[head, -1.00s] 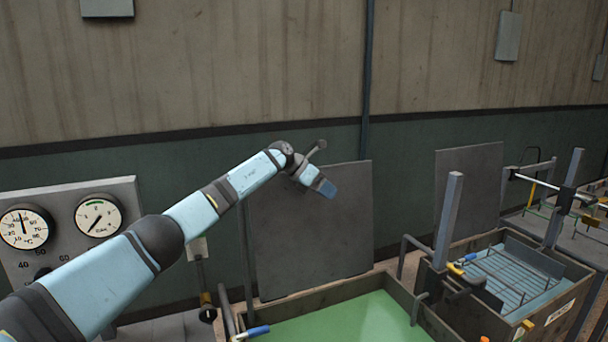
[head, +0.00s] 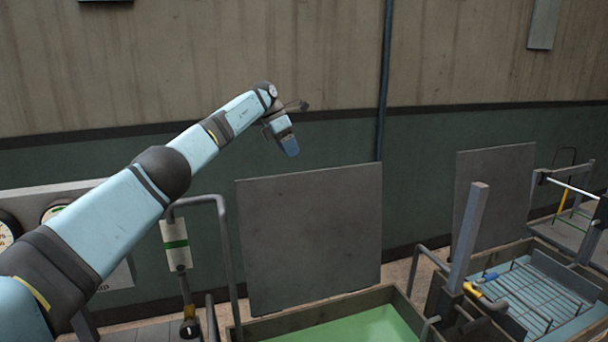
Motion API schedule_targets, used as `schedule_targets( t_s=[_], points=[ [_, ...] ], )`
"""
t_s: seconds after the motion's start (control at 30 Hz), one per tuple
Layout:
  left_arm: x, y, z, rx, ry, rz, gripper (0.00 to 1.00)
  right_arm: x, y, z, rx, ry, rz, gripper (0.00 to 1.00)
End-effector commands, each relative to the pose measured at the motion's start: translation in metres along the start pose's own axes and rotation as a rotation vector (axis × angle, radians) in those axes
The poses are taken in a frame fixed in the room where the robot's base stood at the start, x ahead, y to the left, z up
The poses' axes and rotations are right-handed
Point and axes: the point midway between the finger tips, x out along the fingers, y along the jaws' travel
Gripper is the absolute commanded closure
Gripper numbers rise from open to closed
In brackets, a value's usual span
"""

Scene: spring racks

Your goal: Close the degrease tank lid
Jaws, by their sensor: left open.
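A grey flat lid (head: 310,240) stands upright, raised open, at the back of a tank (head: 290,322) holding green liquid. A second similar grey lid (head: 490,195) stands upright behind the tank to the right, which holds a wire rack. No readable label shows which tank is the degrease one. My left gripper (head: 291,150) points downward, open and empty, above the top edge of the nearer lid in the picture. I cannot tell its depth from the lid. My right gripper is out of view.
A bent grey pipe (head: 222,250) rises left of the nearer lid. A grey post (head: 468,238) and a rack (head: 515,292) with yellow and blue handles stand at the right. A gauge panel (head: 75,195) is partly hidden behind my left arm.

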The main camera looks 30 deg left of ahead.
Motion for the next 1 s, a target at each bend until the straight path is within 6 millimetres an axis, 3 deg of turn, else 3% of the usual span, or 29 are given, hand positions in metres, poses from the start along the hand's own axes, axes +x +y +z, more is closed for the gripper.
schedule_targets(
  t_s=[0.2, 0.4, 0.6, 0.87, 1.0],
  points=[
    [0.047, -0.002, 0.001, 0.0, 0.002, -0.004, 0.58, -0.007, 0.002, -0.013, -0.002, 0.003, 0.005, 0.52],
    [0.079, -0.001, 0.002, 0.001, 0.0, -0.002, 0.58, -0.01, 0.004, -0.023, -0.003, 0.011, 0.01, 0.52],
    [0.093, -0.001, 0.001, 0.0, -0.001, 0.0, 0.58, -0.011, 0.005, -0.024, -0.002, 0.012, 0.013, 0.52],
    [0.095, 0.0, 0.0, 0.0, -0.001, 0.0, 0.58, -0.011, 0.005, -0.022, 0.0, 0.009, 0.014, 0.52],
    [0.094, 0.0, 0.0, 0.0, -0.001, 0.0, 0.85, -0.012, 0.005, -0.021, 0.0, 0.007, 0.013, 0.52]
  ],
)
